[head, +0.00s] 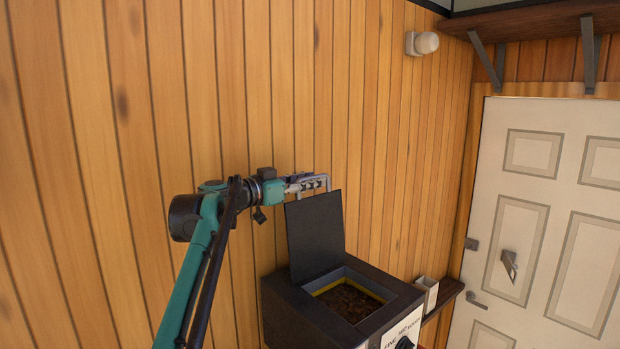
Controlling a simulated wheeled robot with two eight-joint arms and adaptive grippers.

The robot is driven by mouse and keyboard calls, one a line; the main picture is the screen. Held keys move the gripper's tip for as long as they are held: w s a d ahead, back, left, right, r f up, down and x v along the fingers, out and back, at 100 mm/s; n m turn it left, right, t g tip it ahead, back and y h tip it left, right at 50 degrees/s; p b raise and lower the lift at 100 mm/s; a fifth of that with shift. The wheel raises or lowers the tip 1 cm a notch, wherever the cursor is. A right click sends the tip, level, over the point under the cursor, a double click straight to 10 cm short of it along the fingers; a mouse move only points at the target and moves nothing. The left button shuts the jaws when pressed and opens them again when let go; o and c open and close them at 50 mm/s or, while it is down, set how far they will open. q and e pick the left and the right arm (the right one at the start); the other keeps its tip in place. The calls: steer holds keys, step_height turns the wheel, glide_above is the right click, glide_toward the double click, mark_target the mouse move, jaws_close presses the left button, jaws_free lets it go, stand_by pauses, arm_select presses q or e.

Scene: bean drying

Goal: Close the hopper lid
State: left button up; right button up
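The dark square hopper lid (315,236) stands raised, leaning slightly back, at the rear left of the hopper (290,302). The hopper's square opening is uncovered, with a yellow inner edge and brown beans (348,301) inside. My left gripper (314,184) is at the lid's top edge, beside or against a thin grey bar there. I cannot tell whether its fingers touch the bar or are closed on it. My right gripper is not in view.
A plank wall (100,130) stands close behind the lid and my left arm. A small white container (427,292) stands on a dark shelf (446,296) right of the hopper. A white panelled door (545,215) is at the right.

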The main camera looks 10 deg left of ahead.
arm_select(q)
steer(key=shift+s+d+r, duration=0.15)
steer(key=shift+s, duration=0.1)
steer(key=shift+c, duration=0.7)
jaws_close()
steer(key=shift+d, duration=0.1)
steer(key=s+d+f+m+b, duration=0.3)
steer(key=s+d+m, duration=0.2)
steer(key=s+d, duration=0.4)
steer(key=shift+s+d+m, duration=0.15)
steer(key=shift+d+m, duration=0.25)
steer(key=shift+d, duration=1)
steer(key=shift+f, duration=0.1)
steer(key=shift+o, duration=0.7)
jaws_free()
